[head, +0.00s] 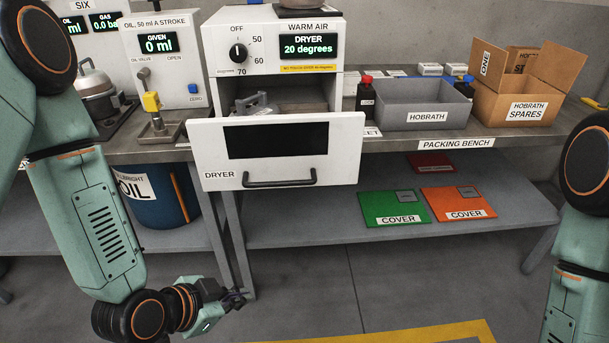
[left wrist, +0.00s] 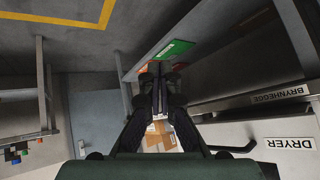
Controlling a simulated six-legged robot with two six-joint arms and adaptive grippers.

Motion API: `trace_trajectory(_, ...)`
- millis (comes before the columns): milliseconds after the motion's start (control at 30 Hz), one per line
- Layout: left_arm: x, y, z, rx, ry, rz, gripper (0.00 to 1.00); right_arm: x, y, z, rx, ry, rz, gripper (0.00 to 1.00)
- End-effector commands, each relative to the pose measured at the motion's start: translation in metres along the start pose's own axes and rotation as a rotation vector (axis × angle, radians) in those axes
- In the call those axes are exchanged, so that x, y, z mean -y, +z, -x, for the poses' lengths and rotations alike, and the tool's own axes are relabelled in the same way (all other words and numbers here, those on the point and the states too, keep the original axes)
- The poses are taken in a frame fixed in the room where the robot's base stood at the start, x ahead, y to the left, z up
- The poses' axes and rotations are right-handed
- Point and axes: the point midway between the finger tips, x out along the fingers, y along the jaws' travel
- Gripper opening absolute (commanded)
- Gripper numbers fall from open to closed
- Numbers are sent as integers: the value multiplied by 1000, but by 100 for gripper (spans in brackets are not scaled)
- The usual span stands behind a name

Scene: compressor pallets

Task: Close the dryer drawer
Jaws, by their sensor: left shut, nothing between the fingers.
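The dryer (head: 225,85) is a white box on the bench with a knob at OFF and a display reading 20 degrees. Its drawer (head: 222,160) is pulled out toward me, with a dark window and a dark bar handle (head: 279,182) low on its front. A grey part (head: 255,105) lies inside the open drawer. In the left wrist view the white drawer front (left wrist: 258,130) is at the lower right. My left gripper (head: 238,296) is shut and empty, below and in front of the drawer, apart from it. My right gripper is out of view.
The packing bench (head: 400,145) holds a grey HOBRATH bin (head: 415,100) and an open cardboard box (head: 512,100). On the lower shelf (head: 300,225) lie green (head: 395,207) and orange (head: 460,201) covers. An oil drum (head: 158,200) stands under the bench at left.

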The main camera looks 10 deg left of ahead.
Motion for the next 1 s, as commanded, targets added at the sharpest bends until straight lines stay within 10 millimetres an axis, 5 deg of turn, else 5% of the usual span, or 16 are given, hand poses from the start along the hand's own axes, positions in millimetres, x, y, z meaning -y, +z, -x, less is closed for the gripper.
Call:
trace_trajectory(200, 37, -64, 10, -274, -155, -429, 0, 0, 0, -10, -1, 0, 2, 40)
trace_trajectory(500, 62, -132, 48, -501, -488, -1004, 0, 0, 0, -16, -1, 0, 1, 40)
trace_trajectory(733, 65, -153, 65, -542, -645, -1206, 0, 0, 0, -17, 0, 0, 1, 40)
trace_trajectory(1000, 64, -162, 59, -547, -657, -1232, 0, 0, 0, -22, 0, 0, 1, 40)
